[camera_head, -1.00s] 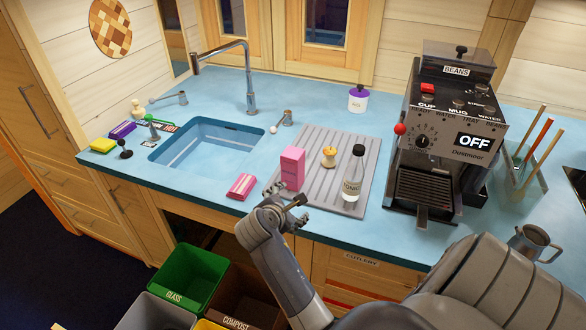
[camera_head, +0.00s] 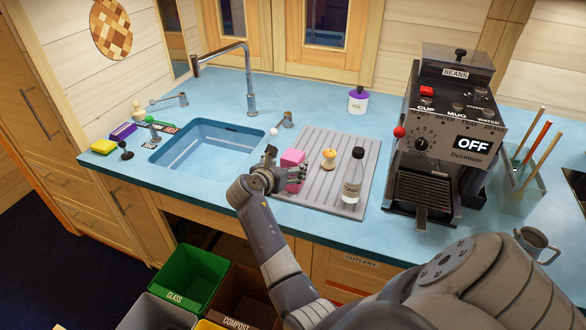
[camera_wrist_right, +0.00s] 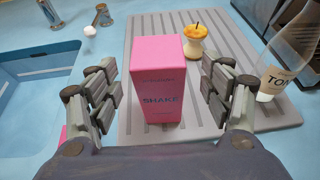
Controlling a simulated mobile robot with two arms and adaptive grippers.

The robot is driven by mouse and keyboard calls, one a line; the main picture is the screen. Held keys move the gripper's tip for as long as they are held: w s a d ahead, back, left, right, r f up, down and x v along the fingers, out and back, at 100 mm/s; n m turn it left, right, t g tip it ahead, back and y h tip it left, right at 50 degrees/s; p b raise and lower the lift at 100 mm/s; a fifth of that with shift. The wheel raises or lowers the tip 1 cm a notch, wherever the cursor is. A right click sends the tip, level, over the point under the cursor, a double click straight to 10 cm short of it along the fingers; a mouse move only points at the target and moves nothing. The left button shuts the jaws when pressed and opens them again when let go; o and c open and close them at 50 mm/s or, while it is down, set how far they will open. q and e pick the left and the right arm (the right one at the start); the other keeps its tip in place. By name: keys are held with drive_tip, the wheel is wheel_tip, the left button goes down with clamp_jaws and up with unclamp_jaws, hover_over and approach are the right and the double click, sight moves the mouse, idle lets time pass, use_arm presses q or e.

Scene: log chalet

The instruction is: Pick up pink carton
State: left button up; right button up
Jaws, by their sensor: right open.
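The pink carton (camera_head: 292,165) stands upright on the grey ribbed drainboard (camera_head: 323,190), partly hidden by my right gripper in the head view. In the right wrist view the pink carton (camera_wrist_right: 158,80), marked "SHAKE", stands between the two fingers of my right gripper (camera_wrist_right: 160,95). The fingers are spread on either side with gaps to it. In the head view my right gripper (camera_head: 273,170) is at the carton's left side. My left gripper is not in view.
An apple core (camera_head: 328,160) and a clear bottle (camera_head: 353,177) stand right of the carton on the drainboard. The sink (camera_head: 205,147) lies to the left. The coffee machine (camera_head: 445,135) stands farther right. A pink object edge (camera_wrist_right: 64,135) shows left of the gripper in the wrist view.

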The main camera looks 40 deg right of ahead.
drive_tip(key=shift+p+x, duration=0.6)
drive_tip(key=shift+x, duration=1.95)
drive_tip(key=shift+a, duration=0.15)
drive_tip(key=c, duration=1)
